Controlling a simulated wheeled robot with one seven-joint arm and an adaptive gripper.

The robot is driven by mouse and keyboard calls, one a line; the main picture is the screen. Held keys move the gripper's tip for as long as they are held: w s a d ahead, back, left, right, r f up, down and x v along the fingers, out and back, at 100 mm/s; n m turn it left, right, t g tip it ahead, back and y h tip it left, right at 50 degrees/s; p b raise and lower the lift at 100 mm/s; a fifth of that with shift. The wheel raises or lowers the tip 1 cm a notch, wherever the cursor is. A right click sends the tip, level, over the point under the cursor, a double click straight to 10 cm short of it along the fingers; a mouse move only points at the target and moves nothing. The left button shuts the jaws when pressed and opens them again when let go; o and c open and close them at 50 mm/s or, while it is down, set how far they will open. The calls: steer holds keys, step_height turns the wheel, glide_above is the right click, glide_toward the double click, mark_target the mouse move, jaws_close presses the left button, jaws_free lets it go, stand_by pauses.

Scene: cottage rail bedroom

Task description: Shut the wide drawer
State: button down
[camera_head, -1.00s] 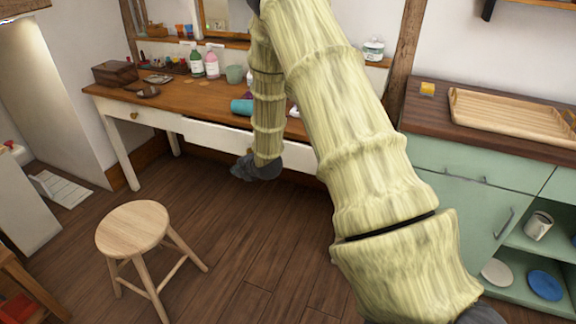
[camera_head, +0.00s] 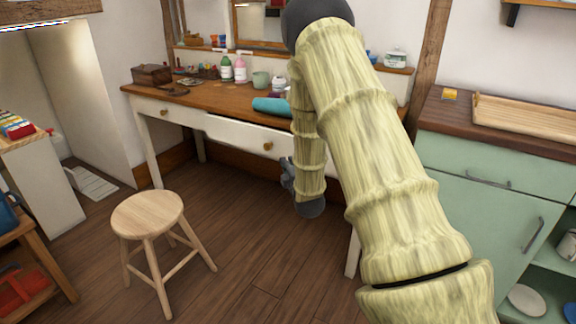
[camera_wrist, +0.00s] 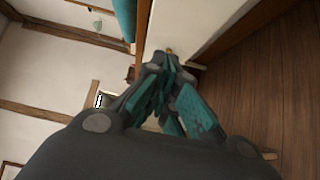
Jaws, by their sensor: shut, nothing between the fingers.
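The wide drawer (camera_head: 236,133) is the white front with a round knob (camera_head: 268,146) under the wooden desk top (camera_head: 215,95). Its left end stands a little proud of the desk front, so it looks slightly open. My arm hides its right part. My gripper (camera_head: 287,168) is below and right of the knob, in front of the desk. In the wrist view, my gripper (camera_wrist: 164,62) is shut and empty, with its fingertips pointing toward the white drawer front (camera_wrist: 195,25) and near a small knob (camera_wrist: 169,50). Whether they touch it I cannot tell.
A wooden stool (camera_head: 148,215) stands on the floor left of my arm. A green cabinet (camera_head: 480,215) stands at the right. A turquoise roll (camera_head: 271,106) and several bottles are on the desk. The floor between stool and desk is clear.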

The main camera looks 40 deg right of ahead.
steer(key=shift+w+d+b, duration=0.35)
steer(key=shift+w+d, duration=0.8)
steer(key=shift+w, duration=0.25)
steer(key=shift+w+d+b, duration=0.3)
steer(key=shift+w+d, duration=0.8)
steer(key=shift+w, duration=0.3)
steer(key=shift+w+d+b, duration=0.35)
steer(key=shift+w+d, duration=0.8)
steer(key=shift+w, duration=0.25)
steer(key=shift+d, duration=0.1)
steer(key=d, duration=0.1)
steer(key=w+d, duration=0.1)
steer(key=d, duration=0.1)
steer(key=w+d+p, duration=0.1)
steer(key=shift+d, duration=0.2)
steer(key=shift+d+r, duration=0.1)
steer(key=shift+r, duration=0.15)
steer(key=shift+r, duration=0.1)
